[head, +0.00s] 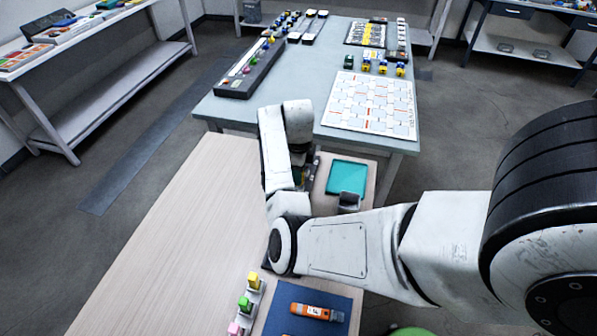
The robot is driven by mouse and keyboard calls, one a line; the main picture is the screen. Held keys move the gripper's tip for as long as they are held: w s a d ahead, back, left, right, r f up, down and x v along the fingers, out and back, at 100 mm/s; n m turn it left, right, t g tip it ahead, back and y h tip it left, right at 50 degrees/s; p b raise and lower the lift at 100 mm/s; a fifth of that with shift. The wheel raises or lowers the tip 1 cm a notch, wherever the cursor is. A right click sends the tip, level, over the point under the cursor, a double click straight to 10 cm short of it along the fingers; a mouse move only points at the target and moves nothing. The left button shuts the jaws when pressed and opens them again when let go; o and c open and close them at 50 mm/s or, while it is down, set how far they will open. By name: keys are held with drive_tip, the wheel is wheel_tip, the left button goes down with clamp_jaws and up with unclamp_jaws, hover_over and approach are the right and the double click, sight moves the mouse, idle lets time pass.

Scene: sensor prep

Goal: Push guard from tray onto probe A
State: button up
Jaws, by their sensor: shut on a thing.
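My gripper is well away from both.
The wooden top (170,240) at left is clear. Behind stands a grey table (300,75) with a white grid board (371,104), a dark rack (247,75) and several small parts.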

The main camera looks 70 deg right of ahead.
drive_tip(key=shift+c, duration=0.4)
drive_tip(key=o, duration=1.2)
drive_tip(key=shift+r+p, duration=0.65)
drive_tip(key=shift+p, duration=0.1)
drive_tip(key=shift+r+p, duration=2.6)
drive_tip(key=shift+r, duration=0.35)
